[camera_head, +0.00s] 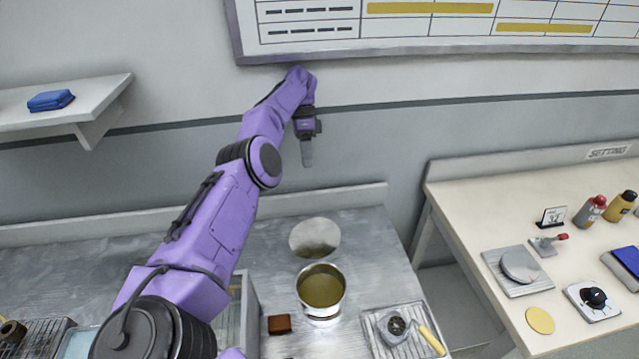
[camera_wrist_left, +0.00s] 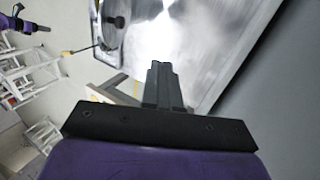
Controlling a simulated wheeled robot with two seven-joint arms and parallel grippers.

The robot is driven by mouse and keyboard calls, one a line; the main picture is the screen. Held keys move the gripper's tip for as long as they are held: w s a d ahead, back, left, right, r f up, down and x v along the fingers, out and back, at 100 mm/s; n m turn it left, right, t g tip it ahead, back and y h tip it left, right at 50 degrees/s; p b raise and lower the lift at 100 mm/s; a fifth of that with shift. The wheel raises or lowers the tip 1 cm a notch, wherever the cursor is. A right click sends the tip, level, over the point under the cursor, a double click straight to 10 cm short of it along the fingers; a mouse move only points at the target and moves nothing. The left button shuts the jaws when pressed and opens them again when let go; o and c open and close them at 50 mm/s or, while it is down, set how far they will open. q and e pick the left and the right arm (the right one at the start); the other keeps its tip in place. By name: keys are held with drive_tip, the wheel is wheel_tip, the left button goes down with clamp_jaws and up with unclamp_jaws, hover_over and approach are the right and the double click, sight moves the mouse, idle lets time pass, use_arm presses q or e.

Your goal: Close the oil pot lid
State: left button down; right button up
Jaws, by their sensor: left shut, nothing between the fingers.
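The oil pot (camera_head: 322,313) is a silver metal pot on the steel counter, with yellow-brown oil showing through its open top. Its round shiny lid (camera_head: 315,237) shows just behind the pot, off the opening. I cannot tell how the two are joined. My left gripper (camera_head: 307,160) is above and behind the lid, pointing down, apart from it. Its fingers are shut and empty, and also show in the left wrist view (camera_wrist_left: 160,82). In that view a purple arm part with a dark end is at the top left; its jaws cannot be made out.
Right of the pot, a tray (camera_head: 374,335) holds a grey tool with a yellow handle (camera_head: 433,340). A small brown block (camera_head: 279,324) lies left of the pot. A wall rises behind the counter. A cream table (camera_head: 466,207) with several items stands at right.

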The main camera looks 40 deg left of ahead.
use_arm(q)
drive_tip(key=s+d+f+b, duration=0.7)
drive_tip(key=shift+s+d+f, duration=0.15)
drive_tip(key=shift+d+f, duration=0.1)
drive_tip(key=shift+f, duration=0.15)
use_arm(e)
wheel_tip(320, 180, down, 9)
drive_tip(key=s, duration=0.2)
use_arm(q)
drive_tip(key=shift+f, duration=0.1)
